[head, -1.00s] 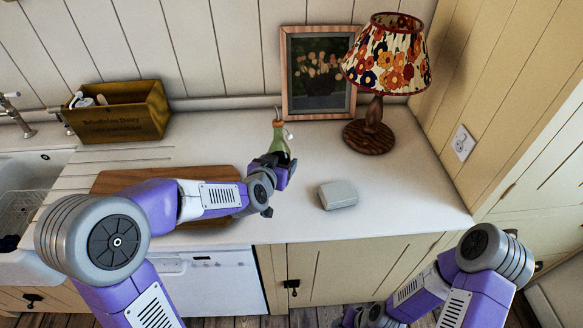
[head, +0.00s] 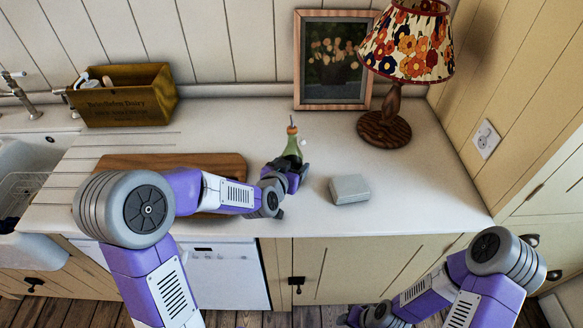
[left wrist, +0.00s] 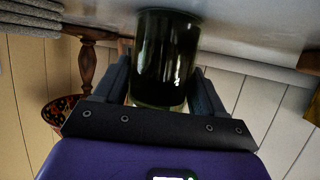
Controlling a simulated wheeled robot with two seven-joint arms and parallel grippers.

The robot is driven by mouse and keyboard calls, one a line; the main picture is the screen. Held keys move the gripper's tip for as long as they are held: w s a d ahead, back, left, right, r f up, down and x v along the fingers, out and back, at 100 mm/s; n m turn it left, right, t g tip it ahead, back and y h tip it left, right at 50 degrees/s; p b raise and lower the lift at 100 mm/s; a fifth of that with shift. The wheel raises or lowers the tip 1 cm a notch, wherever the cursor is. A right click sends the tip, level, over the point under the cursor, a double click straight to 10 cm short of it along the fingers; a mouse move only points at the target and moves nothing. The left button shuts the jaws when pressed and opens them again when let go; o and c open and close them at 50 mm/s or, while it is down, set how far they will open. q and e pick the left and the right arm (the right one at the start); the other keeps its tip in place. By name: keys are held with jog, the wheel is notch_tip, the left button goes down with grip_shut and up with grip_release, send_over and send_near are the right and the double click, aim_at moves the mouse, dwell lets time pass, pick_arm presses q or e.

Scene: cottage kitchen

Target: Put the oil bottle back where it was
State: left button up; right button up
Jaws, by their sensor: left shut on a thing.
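The oil bottle (head: 292,146) is green with an orange-brown stopper and a thin spout.
A wooden board (head: 215,162) lies left, partly under my arm. A framed picture (head: 333,95) and a lamp (head: 385,128) stand behind. A wooden crate (head: 125,105) stands back left by the sink. The counter between is clear.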

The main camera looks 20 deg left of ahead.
pick_arm(q)
jog(key=shift+r, duration=0.2)
jog(key=shift+f, duration=0.15)
jog(key=o, duration=1.4)
